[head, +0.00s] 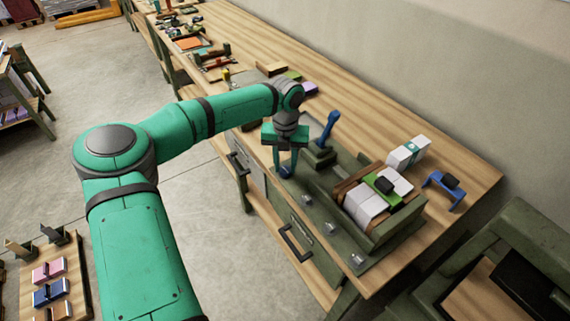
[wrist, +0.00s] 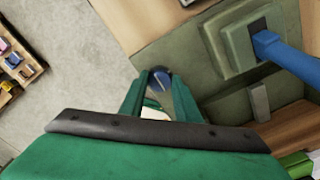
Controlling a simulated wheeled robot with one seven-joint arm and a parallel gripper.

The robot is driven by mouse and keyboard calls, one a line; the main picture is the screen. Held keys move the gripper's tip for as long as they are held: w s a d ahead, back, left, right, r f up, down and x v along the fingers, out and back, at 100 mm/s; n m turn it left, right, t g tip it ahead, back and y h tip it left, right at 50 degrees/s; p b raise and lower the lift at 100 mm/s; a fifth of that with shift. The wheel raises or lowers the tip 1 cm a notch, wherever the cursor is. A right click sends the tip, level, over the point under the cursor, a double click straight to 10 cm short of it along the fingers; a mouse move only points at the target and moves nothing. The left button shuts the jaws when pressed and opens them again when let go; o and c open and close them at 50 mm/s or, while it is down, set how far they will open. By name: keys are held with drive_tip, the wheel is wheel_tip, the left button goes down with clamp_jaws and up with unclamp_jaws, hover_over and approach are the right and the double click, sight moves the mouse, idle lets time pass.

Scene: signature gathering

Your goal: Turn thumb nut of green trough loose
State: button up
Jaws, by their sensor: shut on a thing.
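The green trough (head: 402,227) stands on the workbench at the right in the head view, with white paper blocks (head: 364,206) inside. A blue round thumb nut (wrist: 160,78) with a pale line across its face sits between my gripper's fingertips in the wrist view. In the head view its blue shows low at the fingers (head: 286,171), on the left end of the green base near the front edge. My gripper (head: 284,160) points down and is shut on the nut. The nut's underside and thread are hidden.
A blue lever (head: 328,126) on a green block rises just right of my gripper; it also shows in the wrist view (wrist: 285,54). Metal fittings (head: 331,228) line the base front. A white box (head: 408,153) and blue bracket (head: 444,188) stand behind the trough.

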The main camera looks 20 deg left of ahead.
sight(285, 168)
drive_tip(key=o, duration=1)
drive_tip(key=shift+o, duration=0.2)
wheel_tip(285, 168, up, 11)
drive_tip(key=shift+f, duration=0.1)
